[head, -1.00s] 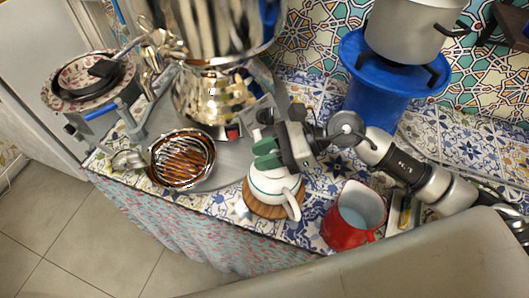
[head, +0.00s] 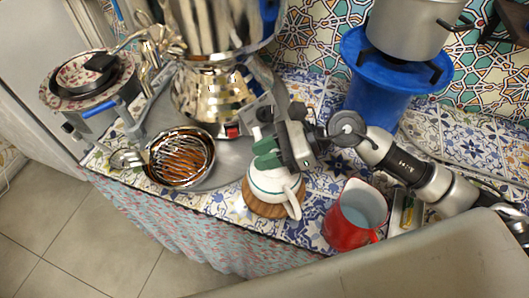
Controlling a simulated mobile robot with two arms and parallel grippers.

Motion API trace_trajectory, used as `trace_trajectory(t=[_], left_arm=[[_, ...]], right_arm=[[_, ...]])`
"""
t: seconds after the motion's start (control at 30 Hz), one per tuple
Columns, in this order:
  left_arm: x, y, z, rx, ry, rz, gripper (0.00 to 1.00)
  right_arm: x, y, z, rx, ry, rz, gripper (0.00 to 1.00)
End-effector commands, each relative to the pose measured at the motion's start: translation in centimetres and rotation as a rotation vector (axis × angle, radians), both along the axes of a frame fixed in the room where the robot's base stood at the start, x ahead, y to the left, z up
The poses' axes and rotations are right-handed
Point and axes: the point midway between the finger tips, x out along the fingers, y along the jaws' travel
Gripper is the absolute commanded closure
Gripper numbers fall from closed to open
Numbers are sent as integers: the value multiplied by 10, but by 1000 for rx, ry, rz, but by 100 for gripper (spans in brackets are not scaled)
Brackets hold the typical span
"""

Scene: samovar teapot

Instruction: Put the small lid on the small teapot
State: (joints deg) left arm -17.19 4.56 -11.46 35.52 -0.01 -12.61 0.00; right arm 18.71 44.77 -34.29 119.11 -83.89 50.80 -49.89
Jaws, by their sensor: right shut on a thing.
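The small teapot (head: 272,184) is white with a green band and stands on a round wooden coaster (head: 262,207), its handle toward the front right. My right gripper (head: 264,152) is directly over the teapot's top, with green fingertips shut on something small. A white knob-like tip shows between the fingers, which fits the small lid, but the fingers hide most of it. The teapot's opening is also hidden, so I cannot tell whether the lid touches the rim. My left gripper is not in view.
A red pitcher (head: 347,230) stands right of the teapot. The samovar (head: 210,90) rises behind. A blue stand (head: 377,100) with a pot (head: 412,28) is at the back right.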

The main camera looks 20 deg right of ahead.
Motion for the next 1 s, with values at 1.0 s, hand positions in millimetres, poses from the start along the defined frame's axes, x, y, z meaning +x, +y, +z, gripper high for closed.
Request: trace_trajectory(t=[1.0], left_arm=[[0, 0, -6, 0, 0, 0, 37]], right_arm=[[0, 0, -1, 0, -1, 0, 97]])
